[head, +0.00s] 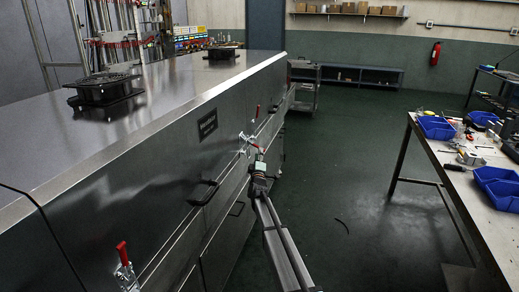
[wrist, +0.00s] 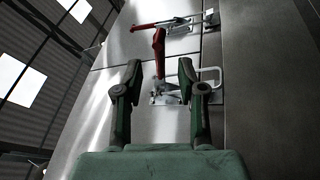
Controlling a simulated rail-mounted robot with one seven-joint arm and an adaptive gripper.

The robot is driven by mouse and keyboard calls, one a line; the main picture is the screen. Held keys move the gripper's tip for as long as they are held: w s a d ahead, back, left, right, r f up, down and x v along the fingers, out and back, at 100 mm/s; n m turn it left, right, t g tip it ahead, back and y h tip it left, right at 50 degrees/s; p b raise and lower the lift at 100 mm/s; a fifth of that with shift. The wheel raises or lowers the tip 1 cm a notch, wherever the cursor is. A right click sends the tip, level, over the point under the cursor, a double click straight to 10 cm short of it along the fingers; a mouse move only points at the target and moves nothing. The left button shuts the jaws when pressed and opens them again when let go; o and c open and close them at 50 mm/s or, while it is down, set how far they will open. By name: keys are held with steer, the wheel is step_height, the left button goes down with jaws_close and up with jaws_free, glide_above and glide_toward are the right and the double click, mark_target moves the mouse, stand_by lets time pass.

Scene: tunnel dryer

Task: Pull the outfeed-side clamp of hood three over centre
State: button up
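The steel dryer hood wall (head: 120,200) runs along the left in the head view. A toggle clamp with a red handle (head: 257,112) sits at its far end, and part of another red handle (head: 258,149) shows just above my gripper (head: 258,172). In the wrist view my gripper (wrist: 160,72) is open, its two green fingers apart. The lower metal clamp (wrist: 167,96) is partly hidden by the fingers. I cannot tell whether a finger touches a handle.
A nearer red-handled clamp (head: 122,255) and a black pull handle (head: 203,193) stick out from the wall. A workbench (head: 445,165) with blue bins (head: 436,127) stands at right. The green floor (head: 370,240) between is open. A cart (head: 305,90) stands beyond.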

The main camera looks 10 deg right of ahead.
mark_target(254, 145)
steer(key=x, duration=0.5)
steer(key=shift+s, duration=0.1)
jaws_close()
